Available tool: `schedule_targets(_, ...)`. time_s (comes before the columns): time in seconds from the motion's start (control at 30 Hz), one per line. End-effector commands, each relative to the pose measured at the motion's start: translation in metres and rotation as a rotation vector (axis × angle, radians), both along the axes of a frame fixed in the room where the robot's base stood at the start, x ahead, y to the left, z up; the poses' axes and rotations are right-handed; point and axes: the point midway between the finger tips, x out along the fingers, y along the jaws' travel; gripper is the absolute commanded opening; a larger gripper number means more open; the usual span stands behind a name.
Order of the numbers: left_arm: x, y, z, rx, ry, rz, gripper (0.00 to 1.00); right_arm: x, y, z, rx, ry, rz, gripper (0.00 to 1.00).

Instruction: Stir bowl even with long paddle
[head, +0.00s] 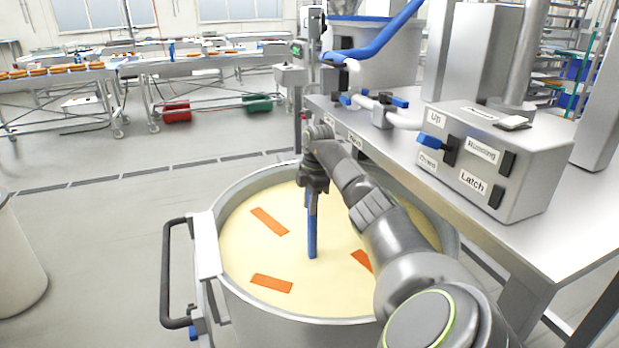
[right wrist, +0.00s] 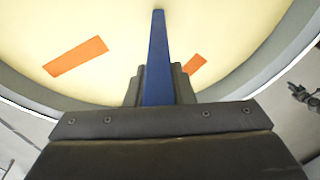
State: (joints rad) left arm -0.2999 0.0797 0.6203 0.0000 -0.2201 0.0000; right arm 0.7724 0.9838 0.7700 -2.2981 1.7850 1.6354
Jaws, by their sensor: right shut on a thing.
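The large round metal bowl (head: 222,297) stands in front of me, filled with a smooth pale yellow mixture (head: 330,290). Several orange strips lie on the mixture, one at the upper left (head: 269,221), one at the lower left (head: 271,283) and one partly behind my arm (head: 361,260). My right gripper (head: 313,186) is above the bowl, shut on the blue paddle (head: 312,230). The paddle points down, and its lower end meets the mixture. The right wrist view also shows the paddle (right wrist: 158,60) between the fingers (right wrist: 158,88), with two orange strips beside it. My left gripper is not in view.
A steel bench with a control box (head: 500,160) labelled Running and Latch stands close at the right. A black handle (head: 168,270) sticks out at the bowl's left. A pale drum (head: 15,265) stands at the far left. Open floor lies behind the bowl.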

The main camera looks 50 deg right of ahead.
Motion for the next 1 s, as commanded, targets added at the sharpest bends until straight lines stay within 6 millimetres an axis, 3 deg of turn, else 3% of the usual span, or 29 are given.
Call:
schedule_targets(0.3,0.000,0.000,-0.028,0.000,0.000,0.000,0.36,0.036,0.005,-0.002,0.003,-0.005,-0.001,0.00)
schedule_targets(0.5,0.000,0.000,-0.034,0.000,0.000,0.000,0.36,0.044,0.007,0.000,0.002,0.001,0.003,0.00)
schedule_targets(1.0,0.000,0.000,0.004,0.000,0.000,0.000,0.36,0.019,0.019,0.004,-0.005,0.002,0.003,0.00)
